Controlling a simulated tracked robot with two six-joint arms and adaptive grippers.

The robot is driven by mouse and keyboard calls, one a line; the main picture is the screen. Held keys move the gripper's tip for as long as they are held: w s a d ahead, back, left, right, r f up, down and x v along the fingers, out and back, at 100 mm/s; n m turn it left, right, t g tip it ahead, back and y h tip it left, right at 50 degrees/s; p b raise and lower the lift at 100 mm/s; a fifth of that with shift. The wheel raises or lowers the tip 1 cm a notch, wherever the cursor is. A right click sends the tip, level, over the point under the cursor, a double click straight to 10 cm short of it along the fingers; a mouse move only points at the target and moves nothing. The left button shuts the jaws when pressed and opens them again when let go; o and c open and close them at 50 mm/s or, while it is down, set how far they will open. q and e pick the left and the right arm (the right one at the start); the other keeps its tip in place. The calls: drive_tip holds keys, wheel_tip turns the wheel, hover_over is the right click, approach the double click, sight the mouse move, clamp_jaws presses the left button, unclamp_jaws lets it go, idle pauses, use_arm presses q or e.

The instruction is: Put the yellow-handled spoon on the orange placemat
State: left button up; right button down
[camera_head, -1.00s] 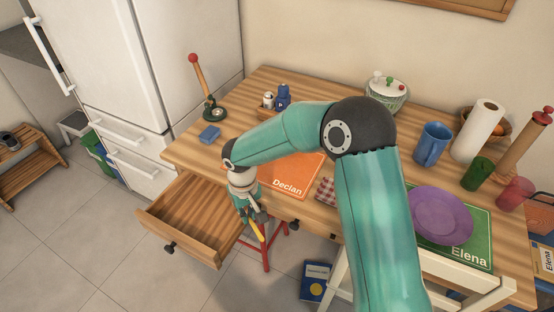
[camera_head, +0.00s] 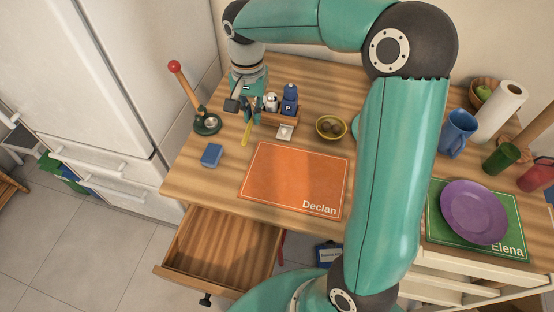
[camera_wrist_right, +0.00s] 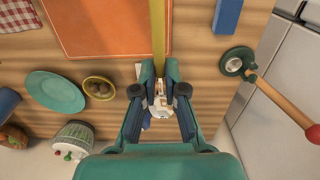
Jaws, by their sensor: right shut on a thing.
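My right gripper (camera_head: 247,110) is at the back left of the table, and is shut on the yellow-handled spoon (camera_head: 246,134). The yellow handle sticks out below the fingers; in the right wrist view the handle (camera_wrist_right: 158,35) runs from the jaws (camera_wrist_right: 160,72) to the top edge. The spoon's bowl cannot be made out clearly. The orange placemat (camera_head: 295,178), marked "Declan", lies flat and bare in front and to the right of the gripper. It also shows in the right wrist view (camera_wrist_right: 105,25). My left gripper is not in view.
A shaker caddy (camera_head: 281,117) stands close right of the gripper, with a yellow bowl (camera_head: 331,128) beyond. The drawer (camera_head: 222,252) is open below. A purple plate (camera_head: 473,212) sits right.

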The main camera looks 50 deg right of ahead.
sight(258, 165)
drive_tip(key=shift+d+f, duration=0.15)
drive_tip(key=shift+f, duration=0.1)
wheel_tip(258, 165, down, 19)
drive_tip(key=shift+d+f+p, duration=0.1)
drive_tip(key=shift+p, duration=0.2)
drive_tip(key=shift+f, duration=0.1)
drive_tip(key=c, duration=1.2)
unclamp_jaws()
drive_tip(key=shift+c, duration=0.2)
wheel_tip(258, 165, up, 12)
drive_tip(key=shift+r, duration=0.2)
